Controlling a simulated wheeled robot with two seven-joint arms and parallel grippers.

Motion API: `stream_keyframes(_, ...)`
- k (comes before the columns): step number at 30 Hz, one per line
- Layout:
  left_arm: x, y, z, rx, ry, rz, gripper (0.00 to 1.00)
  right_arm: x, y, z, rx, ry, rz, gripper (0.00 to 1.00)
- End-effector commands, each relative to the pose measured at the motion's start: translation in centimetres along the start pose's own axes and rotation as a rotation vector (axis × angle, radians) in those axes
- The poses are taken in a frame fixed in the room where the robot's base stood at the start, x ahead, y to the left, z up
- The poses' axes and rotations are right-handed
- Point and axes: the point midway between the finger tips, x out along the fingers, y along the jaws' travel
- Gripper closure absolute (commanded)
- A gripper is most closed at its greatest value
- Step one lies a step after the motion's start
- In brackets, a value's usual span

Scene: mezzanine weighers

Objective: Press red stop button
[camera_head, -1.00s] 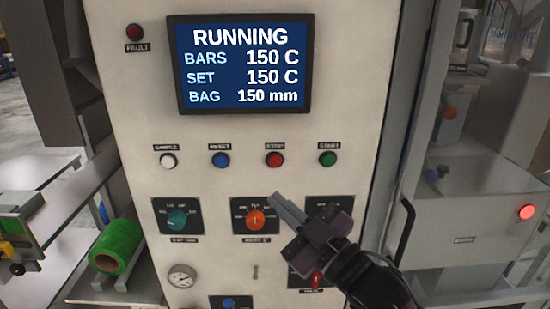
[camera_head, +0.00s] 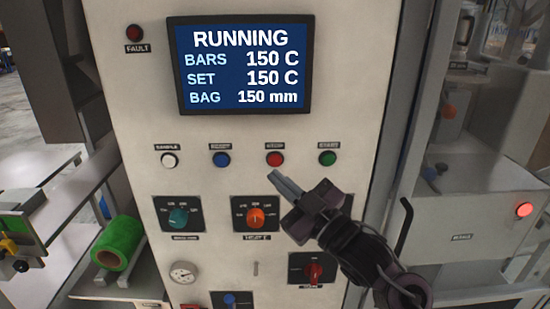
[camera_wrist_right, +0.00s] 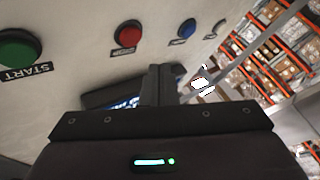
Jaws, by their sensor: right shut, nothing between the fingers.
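The red stop button (camera_head: 275,159) is on the white panel below the screen, between a blue button (camera_head: 221,160) and a green button (camera_head: 327,158). My right gripper (camera_head: 274,177) is shut and empty. Its fingertips show just below the stop button in the head view; whether they touch the panel I cannot tell. In the right wrist view the red button (camera_wrist_right: 128,34) is above the shut fingers (camera_wrist_right: 161,82), apart from them in the picture. The screen (camera_head: 243,65) reads RUNNING, with BARS 150 C. My left gripper is not in view.
A white button (camera_head: 169,160) is at the row's left end. A black handle (camera_head: 403,228) stands at the panel's right. A green roll (camera_head: 118,243) is at left.

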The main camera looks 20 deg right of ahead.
Motion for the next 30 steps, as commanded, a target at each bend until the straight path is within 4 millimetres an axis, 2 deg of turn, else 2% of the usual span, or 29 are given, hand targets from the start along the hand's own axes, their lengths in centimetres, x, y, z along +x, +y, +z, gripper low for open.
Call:
stream_keyframes(3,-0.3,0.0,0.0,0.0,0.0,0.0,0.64,1.0,0.7,0.6,-0.001,0.0,-0.001,1.0)
stream_keyframes(9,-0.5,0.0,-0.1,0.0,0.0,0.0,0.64,1.9,1.3,1.3,0.0,0.001,-0.001,1.0)
stream_keyframes(30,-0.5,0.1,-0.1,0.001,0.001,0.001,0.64,1.9,1.4,1.4,0.0,0.0,-0.001,1.0)
